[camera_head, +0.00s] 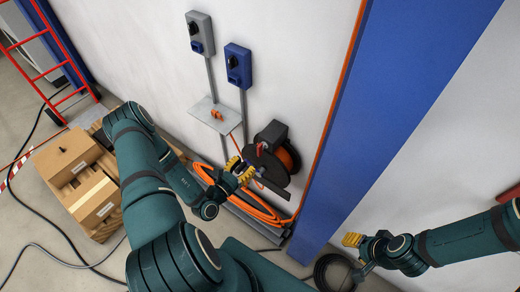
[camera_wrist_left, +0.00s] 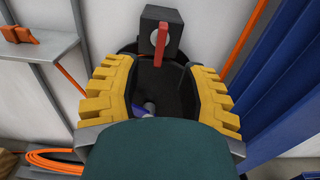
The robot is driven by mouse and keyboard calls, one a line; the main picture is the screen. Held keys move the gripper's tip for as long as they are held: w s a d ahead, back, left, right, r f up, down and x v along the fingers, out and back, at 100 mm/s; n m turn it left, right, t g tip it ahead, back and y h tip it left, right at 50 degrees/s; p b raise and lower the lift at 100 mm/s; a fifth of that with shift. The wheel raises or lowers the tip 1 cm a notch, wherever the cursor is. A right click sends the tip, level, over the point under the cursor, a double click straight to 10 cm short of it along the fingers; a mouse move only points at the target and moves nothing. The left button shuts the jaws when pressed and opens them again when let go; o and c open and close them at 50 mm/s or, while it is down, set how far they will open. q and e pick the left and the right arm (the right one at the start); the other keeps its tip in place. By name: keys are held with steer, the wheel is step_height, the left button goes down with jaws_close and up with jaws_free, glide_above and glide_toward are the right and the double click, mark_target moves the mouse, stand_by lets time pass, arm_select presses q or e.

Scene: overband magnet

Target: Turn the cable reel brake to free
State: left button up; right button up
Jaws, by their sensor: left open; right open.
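The cable reel (camera_head: 285,160) is a black drum with orange cable, mounted low on the white wall under a dark box (camera_head: 272,134). A red brake lever (camera_wrist_left: 161,44) shows on the front of the dark box in the left wrist view, standing roughly upright beside a pale round knob. My left gripper (camera_head: 241,170) is open in front of the reel, its yellow fingers apart. In the left wrist view the lever lies ahead, between and beyond the fingertips, apart from them. My right gripper (camera_head: 352,240) is open and empty, low at the right, away from the reel.
Two switch boxes, grey (camera_head: 201,33) and blue (camera_head: 238,66), are on the wall. A small shelf (camera_head: 214,114) holds an orange item left of the reel. A blue column (camera_head: 350,130) stands right of it. Cardboard boxes (camera_head: 80,175) and floor cables lie at left.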

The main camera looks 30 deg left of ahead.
mark_target(258, 151)
arm_select(q)
steer(key=w, duration=0.9)
steer(key=shift+d+b, duration=0.3)
steer(key=shift+d, duration=0.1)
jaws_close()
